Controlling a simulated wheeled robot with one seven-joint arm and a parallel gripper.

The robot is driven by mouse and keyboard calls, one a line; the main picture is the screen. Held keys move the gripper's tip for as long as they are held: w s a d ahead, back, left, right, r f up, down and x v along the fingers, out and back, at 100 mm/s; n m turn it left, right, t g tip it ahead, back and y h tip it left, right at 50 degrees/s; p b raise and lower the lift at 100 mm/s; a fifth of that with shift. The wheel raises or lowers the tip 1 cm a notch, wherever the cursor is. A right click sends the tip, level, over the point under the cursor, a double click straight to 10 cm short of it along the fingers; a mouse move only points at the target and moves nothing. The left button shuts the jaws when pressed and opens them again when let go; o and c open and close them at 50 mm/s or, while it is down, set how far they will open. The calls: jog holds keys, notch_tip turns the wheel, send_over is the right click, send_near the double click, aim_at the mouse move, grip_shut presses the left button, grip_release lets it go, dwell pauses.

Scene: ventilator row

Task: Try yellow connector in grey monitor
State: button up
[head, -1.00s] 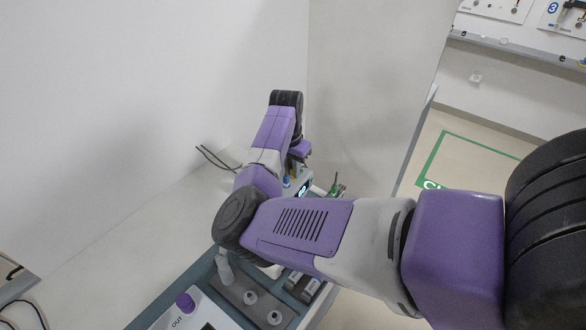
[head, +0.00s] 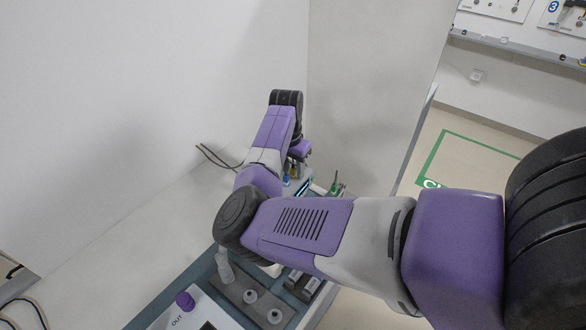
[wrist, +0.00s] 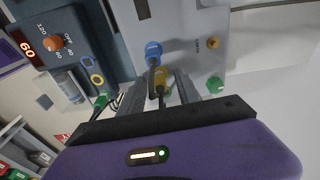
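The grey monitor (wrist: 195,22) fills the top middle of the wrist view. A blue connector (wrist: 152,50) with a dark cable sits in its face. My gripper (wrist: 165,85) has its two grey fingers close around the yellow connector (wrist: 161,76), against the lower part of the monitor's face. The blue connector's cable passes in front and partly hides the yellow one, so I cannot tell whether it is seated. In the head view my gripper (head: 300,158) is at the far end of the bench, mostly hidden by my arm.
Left in the wrist view is a dark device with an orange knob (wrist: 55,43) and blue and yellow rings. A green connector (wrist: 101,101) is left of my fingers; a green port (wrist: 215,84) is to the right. A tray (head: 236,296) stands at the near bench end.

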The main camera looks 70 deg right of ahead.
notch_tip(320, 180, up, 8)
jog(key=shift+a+b, duration=0.4)
jog(key=shift+a, duration=0.05)
jog(key=shift+f, duration=0.1)
